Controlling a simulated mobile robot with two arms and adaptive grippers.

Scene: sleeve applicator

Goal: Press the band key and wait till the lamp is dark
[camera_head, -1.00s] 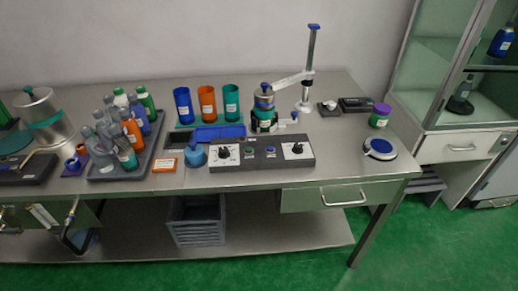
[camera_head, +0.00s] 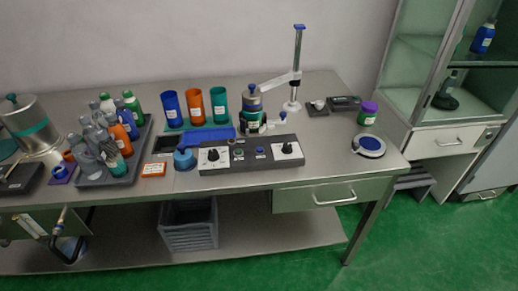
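A dark grey control panel (camera_head: 281,162) lies near the front edge of the steel table. It has a black dial on a white plate at each end. Between them are a small green key (camera_head: 238,153) and a small blue key (camera_head: 260,152). I cannot read their labels, so I cannot tell which is the band key. I cannot make out whether any lamp is lit. Behind the panel stands the applicator (camera_head: 251,103), a metal head with a blue knob above a green band, joined by an arm to an upright column (camera_head: 296,70). Neither of my grippers is in view.
Blue, orange and teal cups (camera_head: 220,103) stand behind the panel. A grey tray (camera_head: 120,176) of bottles is at left. A round blue-topped pad (camera_head: 369,146) and a purple-lidded green jar (camera_head: 367,114) are at right. The table's (camera_head: 330,160) front right is clear.

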